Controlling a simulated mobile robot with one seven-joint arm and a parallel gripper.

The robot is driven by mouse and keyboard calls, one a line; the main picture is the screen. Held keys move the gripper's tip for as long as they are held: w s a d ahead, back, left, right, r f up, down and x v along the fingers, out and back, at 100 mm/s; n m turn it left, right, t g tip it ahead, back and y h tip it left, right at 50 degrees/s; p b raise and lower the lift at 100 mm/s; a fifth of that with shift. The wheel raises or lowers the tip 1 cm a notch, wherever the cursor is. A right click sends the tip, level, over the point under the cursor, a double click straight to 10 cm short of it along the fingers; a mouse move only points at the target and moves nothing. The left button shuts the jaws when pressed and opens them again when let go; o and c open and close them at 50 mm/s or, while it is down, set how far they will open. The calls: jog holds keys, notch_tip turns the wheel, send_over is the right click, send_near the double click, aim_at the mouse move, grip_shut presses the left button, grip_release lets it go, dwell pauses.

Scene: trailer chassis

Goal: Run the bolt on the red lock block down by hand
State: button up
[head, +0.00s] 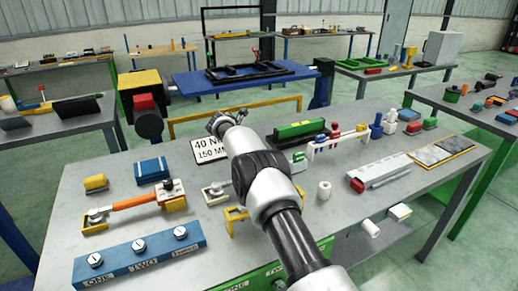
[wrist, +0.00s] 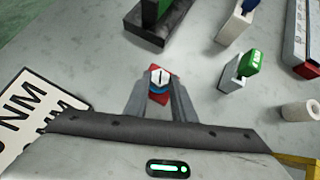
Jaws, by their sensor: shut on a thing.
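The red lock block (wrist: 153,99) shows in the wrist view as a small red patch between and beyond my fingers. The bolt (wrist: 160,77) stands over it, with a pale hexagonal head carrying a dark line and a blue band just below. My gripper (wrist: 161,84) is shut on the bolt, one grey finger on each side of it. The fingers hide much of the block, and I cannot tell how far the bolt is threaded in. In the head view my arm hides the block and the bolt.
A "40 NM 150 MM" plate (head: 208,149) lies left of my wrist. A long green block on a dark base (head: 301,131) is close by. A green-topped white piece (wrist: 240,68) and a white cylinder (head: 324,190) stand to the right. An orange-handled wrench (head: 135,203) lies at left.

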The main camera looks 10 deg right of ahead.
jog(key=shift+r, duration=0.1)
jog(key=o, duration=1.1)
jog(key=shift+c, duration=0.2)
jog(key=v, duration=1.7)
jog(key=shift+a+p, duration=0.2)
jog(key=shift+p, duration=0.15)
jog(key=shift+s, duration=0.1)
